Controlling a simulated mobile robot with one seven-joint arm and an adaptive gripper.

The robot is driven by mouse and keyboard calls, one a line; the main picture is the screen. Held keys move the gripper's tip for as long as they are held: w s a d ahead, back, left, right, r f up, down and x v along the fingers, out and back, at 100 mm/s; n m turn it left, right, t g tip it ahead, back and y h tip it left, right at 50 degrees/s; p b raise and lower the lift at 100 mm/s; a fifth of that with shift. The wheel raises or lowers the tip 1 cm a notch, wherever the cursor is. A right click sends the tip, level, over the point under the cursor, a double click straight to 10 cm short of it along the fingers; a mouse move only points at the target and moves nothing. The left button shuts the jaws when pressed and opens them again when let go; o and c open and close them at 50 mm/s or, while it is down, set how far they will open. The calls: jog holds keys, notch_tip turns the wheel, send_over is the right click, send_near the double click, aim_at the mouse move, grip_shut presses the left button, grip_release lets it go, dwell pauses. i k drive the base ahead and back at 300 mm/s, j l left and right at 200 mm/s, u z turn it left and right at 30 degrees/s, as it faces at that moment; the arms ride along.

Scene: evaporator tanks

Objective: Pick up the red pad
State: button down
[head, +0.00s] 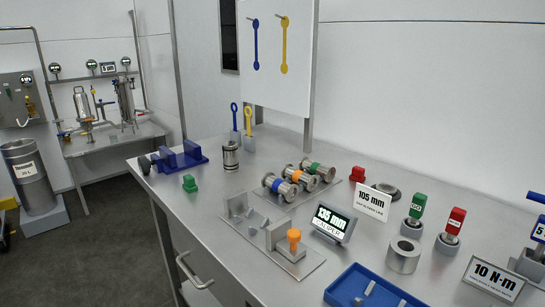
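A small red block that looks like the red pad (357,174) lies on the steel bench (215,205). It sits toward the back of the bench, right of the spools with coloured bands (290,180) and behind the "105 mm" sign (372,203). A similarly shaped green pad (190,184) lies near the left front, beside a blue fixture (180,158). My gripper is not in view.
A metal ring (386,191) lies just right of the red pad. Green-handled (417,208) and red-handled (455,222) gauges stand farther right. A "135 mm" display (331,222), grey fixture (275,240) and blue tray (350,285) occupy the front.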

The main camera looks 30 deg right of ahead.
aim_at(358, 173)
jog(key=z, duration=1.25)
